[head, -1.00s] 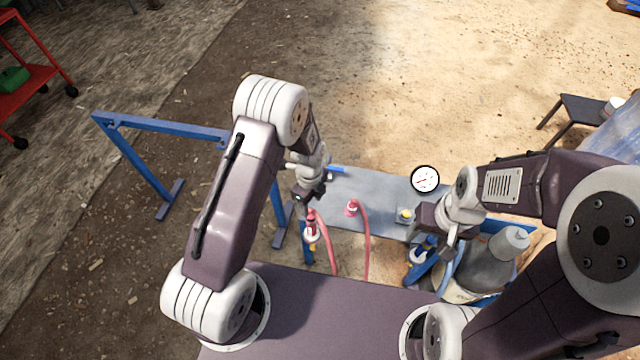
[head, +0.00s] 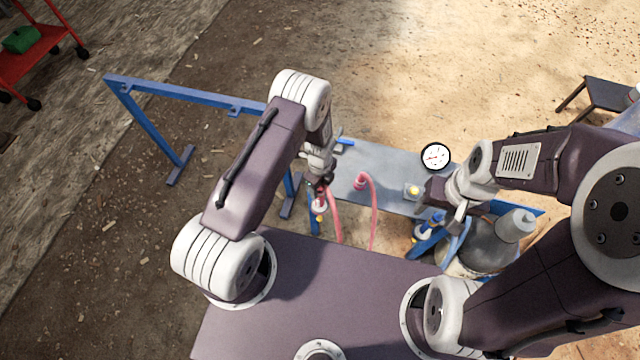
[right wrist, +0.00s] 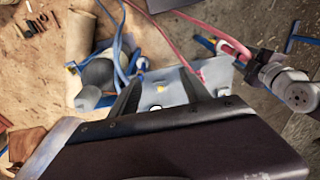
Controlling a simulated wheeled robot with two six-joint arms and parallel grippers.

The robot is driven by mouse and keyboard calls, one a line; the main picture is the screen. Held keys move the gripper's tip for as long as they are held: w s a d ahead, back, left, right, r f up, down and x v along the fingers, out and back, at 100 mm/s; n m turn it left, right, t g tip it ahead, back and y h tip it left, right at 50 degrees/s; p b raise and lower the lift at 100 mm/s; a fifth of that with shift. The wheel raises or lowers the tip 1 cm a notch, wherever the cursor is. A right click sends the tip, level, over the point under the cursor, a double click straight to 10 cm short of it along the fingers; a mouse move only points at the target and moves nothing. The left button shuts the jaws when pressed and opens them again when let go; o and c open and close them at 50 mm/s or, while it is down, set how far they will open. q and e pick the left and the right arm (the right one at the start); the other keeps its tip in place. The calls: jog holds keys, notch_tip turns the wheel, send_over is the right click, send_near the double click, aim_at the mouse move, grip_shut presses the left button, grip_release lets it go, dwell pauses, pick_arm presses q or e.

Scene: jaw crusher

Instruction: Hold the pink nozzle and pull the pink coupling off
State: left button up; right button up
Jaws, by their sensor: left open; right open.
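Two pink fittings with pink hoses show in the head view. One pink fitting (head: 321,206) hangs at the near left edge of the grey plate, right below my left gripper (head: 322,192). The other pink fitting (head: 360,183) stands on the plate, its hose arching down. I cannot tell surely which is the nozzle and which the coupling. My left gripper is open, its fingertips around or just above the left fitting; contact is unclear. It also shows in the right wrist view (right wrist: 262,66) beside a pink hose. My right gripper (right wrist: 160,92) is open and empty, over the plate's right side.
A blue fitting (head: 432,222) is close beside my right gripper. A yellow fitting (head: 413,191) sits on the grey plate (head: 392,172), and a round gauge (head: 436,156) stands behind. A blue frame (head: 190,92) is at left; a grey container (head: 490,240) is at right.

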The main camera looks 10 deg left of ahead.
pick_arm(q)
jog(key=shift+a, duration=0.1)
grip_shut()
pick_arm(e)
jog(key=shift+s+a, duration=0.1)
jog(key=shift+a, duration=0.05)
jog(key=shift+o, duration=0.6)
pick_arm(q)
jog(key=shift+s, duration=0.1)
pick_arm(e)
jog(key=w+a+f+n+t, duration=0.1)
jog(key=w+a+f+n, duration=0.2)
jog(key=w, duration=0.4)
jog(key=n+t+y, duration=0.1)
jog(key=n+y, duration=0.4)
jog(key=n, duration=0.7)
send_near(323, 199)
jog(key=x, duration=1.1)
